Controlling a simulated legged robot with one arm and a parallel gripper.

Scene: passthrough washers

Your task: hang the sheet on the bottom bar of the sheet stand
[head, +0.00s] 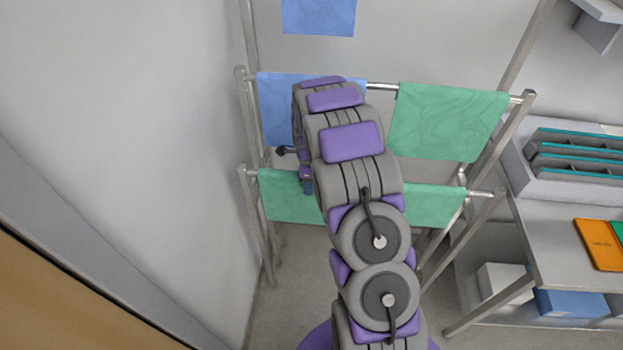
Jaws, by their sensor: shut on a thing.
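The sheet stand (519,122) is a grey metal frame with several crossbars. Green cloth (283,200) hangs at its bottom bar (478,193), left of my arm, and green cloth (433,203) also shows right of it. My arm covers the middle, so I cannot tell whether this is one sheet or two. My gripper (307,183) is mostly hidden behind my arm, with a small part showing in front of the left green cloth near the bottom bar. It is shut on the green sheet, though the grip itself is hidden.
A blue sheet (272,112) and a green sheet (447,122) hang on the bar above. Another blue sheet (319,14) hangs higher. A wall (130,130) is close on the left. A table (570,245) with orange and green items stands at right.

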